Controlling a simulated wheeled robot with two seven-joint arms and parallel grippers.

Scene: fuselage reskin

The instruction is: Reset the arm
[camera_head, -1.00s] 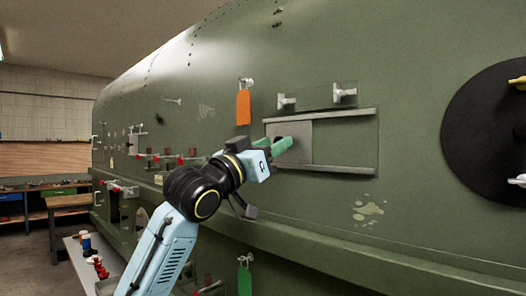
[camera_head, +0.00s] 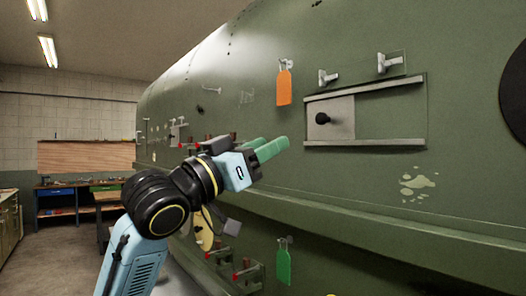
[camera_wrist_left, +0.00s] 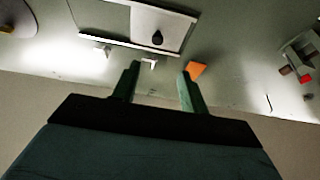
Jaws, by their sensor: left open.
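My left gripper (camera_head: 268,149) has two green fingers and is open and empty. In the head view it stands left of the sliding panel (camera_head: 342,118), apart from it. The panel is a grey plate with a black knob (camera_head: 322,118), set between two rails at the left end of a frame on the green fuselage (camera_head: 450,215). In the left wrist view the fingers (camera_wrist_left: 156,90) are spread, with the panel (camera_wrist_left: 165,22) and its knob (camera_wrist_left: 157,38) beyond them. My right gripper is not in view.
An orange tag (camera_head: 284,87) hangs above left of the panel, and a green tag (camera_head: 284,266) hangs lower down. White brackets (camera_head: 383,63) sit above the rails. Red-tipped fittings (camera_head: 231,255) are below my arm. Benches (camera_head: 58,197) stand at the far left.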

